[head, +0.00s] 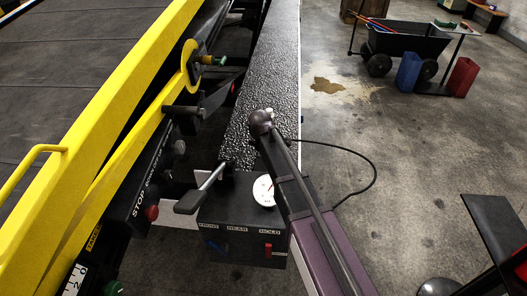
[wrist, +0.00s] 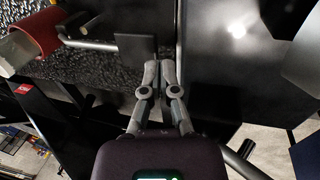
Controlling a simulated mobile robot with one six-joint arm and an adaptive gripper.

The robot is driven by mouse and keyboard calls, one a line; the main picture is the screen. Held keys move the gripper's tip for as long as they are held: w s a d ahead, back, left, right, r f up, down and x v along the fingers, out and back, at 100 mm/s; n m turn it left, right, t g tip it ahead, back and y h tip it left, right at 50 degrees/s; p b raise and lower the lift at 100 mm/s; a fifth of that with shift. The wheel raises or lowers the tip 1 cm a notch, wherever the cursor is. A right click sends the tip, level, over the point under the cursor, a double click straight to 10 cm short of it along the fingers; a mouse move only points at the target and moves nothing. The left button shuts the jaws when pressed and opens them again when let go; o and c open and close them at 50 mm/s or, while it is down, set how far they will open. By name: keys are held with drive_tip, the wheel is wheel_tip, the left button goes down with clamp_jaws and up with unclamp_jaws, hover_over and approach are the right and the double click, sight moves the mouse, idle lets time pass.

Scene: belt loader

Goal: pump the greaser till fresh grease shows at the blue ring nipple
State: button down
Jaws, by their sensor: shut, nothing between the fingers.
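My gripper (wrist: 160,68) is shut and empty, its grey fingertips together just below a flat black pad (wrist: 137,48). I cannot tell whether they touch the pad. A grey rod with a black end, like a pump lever (head: 205,188), sticks out left of a dark box (head: 232,228); the head view shows the box with a white dial gauge (head: 263,190) and labels FRONT, REAR, HOLD. I cannot tell for sure that this box is the greaser. A black hose (head: 372,165) loops to its right. No blue ring nipple or fresh grease is clear.
The yellow-railed belt loader (head: 110,120) fills the left, with a red stop button (head: 151,213). A cart (head: 405,45), a blue can (head: 409,71) and a red can (head: 462,76) stand at the back right near a tan spill (head: 335,88). Floor at right is mostly open.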

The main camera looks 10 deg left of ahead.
drive_tip(key=p+v, duration=0.5)
drive_tip(key=v, duration=0.1)
drive_tip(key=shift+s+r+p, duration=0.3)
drive_tip(key=shift+p, duration=0.05)
drive_tip(key=shift+d, duration=0.1)
idle(1.4)
drive_tip(key=s+d+m+g, duration=0.1)
drive_tip(key=s+d+m, duration=0.4)
drive_tip(key=d, duration=0.6)
drive_tip(key=s+d+m+g, duration=0.1)
drive_tip(key=s+d+m, duration=0.4)
drive_tip(key=d, duration=0.7)
drive_tip(key=s+d+m+g, duration=0.1)
drive_tip(key=s+d+m, duration=0.4)
drive_tip(key=d+m, duration=0.4)
drive_tip(key=d, duration=0.2)
drive_tip(key=shift+s+d+f, duration=0.3)
drive_tip(key=shift+s+f, duration=0.05)
drive_tip(key=shift+s, duration=0.05)
drive_tip(key=shift+w, duration=0.1)
